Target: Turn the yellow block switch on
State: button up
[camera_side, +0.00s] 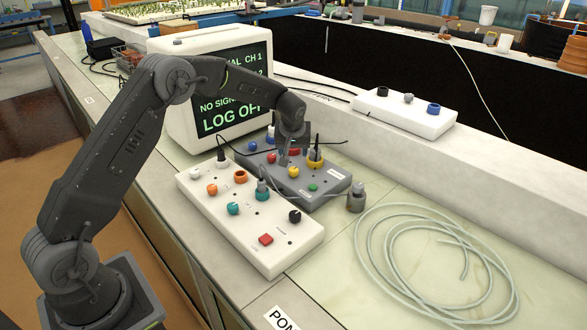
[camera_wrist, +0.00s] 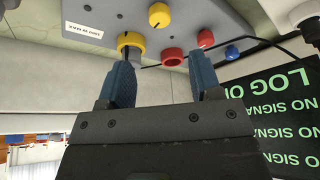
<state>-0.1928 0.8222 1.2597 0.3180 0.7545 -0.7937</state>
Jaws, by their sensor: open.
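A grey control box (camera_side: 325,195) stands on the bench with coloured knobs and sockets on top. My gripper (camera_side: 291,153) is over the back part of this box. In the wrist view my gripper (camera_wrist: 162,65) has its two blue fingers wide apart with nothing between them. The yellow knob lies beyond the fingertips, not between them. A yellow socket ring (camera_wrist: 130,40) is close by the left fingertip.
A red ring (camera_wrist: 172,57) and red knob (camera_wrist: 205,38) sit near the fingertips. A black plug (camera_side: 316,145) stands upright in the yellow socket. A white control box (camera_side: 265,225), a monitor (camera_side: 180,100) and cables crowd the box. A coiled hose (camera_side: 425,265) lies right.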

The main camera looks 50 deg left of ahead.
aim_at(294, 169)
jog(key=x, duration=1)
jog(key=shift+f, duration=0.2)
jog(key=shift+c, duration=0.4)
jog(key=c, duration=0.9)
jog(key=shift+o, duration=0.2)
jog(key=shift+m+t+h, duration=0.4)
jog(key=shift+m+h, duration=0.1)
jog(key=shift+m, duration=1)
jog(key=o, duration=0.9)
jog(key=shift+o, duration=0.2)
jog(key=shift+r, duration=0.1)
jog(key=v, duration=1.3)
jog(key=shift+r, duration=0.3)
